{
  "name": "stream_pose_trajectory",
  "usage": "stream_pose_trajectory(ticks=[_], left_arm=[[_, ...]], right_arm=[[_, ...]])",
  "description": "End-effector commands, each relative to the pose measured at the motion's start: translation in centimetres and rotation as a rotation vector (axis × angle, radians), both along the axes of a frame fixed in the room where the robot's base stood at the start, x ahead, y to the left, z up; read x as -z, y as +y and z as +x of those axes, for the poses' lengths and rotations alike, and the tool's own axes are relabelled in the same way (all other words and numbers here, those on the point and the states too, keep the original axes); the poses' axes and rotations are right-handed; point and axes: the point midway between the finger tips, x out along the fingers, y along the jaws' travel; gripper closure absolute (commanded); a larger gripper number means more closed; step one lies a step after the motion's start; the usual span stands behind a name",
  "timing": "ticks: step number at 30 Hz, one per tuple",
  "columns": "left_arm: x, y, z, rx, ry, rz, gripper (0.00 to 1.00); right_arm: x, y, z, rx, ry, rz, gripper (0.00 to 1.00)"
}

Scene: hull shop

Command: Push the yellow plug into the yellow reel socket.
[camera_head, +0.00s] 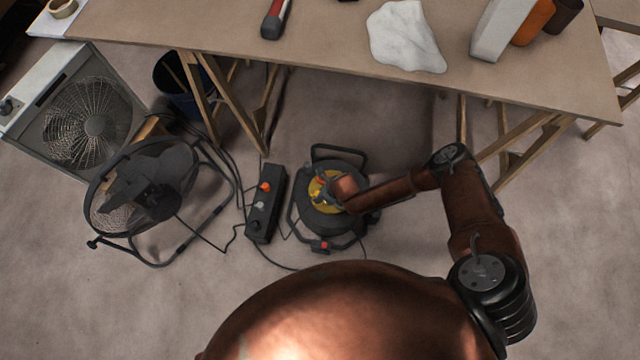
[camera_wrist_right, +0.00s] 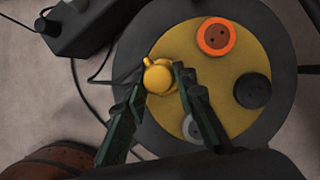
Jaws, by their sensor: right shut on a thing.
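The cable reel (camera_head: 332,218) stands on the floor under the workbench. In the right wrist view its yellow face (camera_wrist_right: 210,75) carries an orange socket (camera_wrist_right: 216,37), a black one (camera_wrist_right: 253,91) and a grey one (camera_wrist_right: 192,128). My right gripper (camera_head: 326,192) is over this face. In the wrist view its fingers (camera_wrist_right: 158,84) are shut on the yellow plug (camera_wrist_right: 157,76), which is at the left part of the face. The plug and fingers hide what lies beneath, so the yellow socket does not show. I cannot tell whether the plug touches the face. My left gripper is not in view.
A black power strip (camera_head: 262,212) with orange and grey plugs lies left of the reel. A floor fan (camera_head: 150,195), a box fan (camera_head: 85,120) and loose cables are farther left. The workbench (camera_head: 330,40) and its trestle legs stand behind. Floor is clear at lower left.

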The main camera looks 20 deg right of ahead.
Motion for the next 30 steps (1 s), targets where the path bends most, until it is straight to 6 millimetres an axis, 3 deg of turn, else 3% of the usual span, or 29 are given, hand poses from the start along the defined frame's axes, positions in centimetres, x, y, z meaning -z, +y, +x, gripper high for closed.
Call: stream_pose_trajectory(ticks=[16,17,25,30], left_arm=[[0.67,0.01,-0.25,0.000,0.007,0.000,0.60],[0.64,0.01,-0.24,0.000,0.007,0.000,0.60],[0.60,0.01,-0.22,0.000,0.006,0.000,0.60],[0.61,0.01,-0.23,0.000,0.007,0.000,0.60]], right_arm=[[1.15,0.02,-0.04,0.001,0.002,0.001,0.96],[1.10,0.01,-0.03,0.001,0.001,0.001,0.73],[1.05,0.01,-0.01,0.000,0.000,0.000,0.55],[1.05,0.01,-0.01,0.000,0.000,0.000,0.54]])
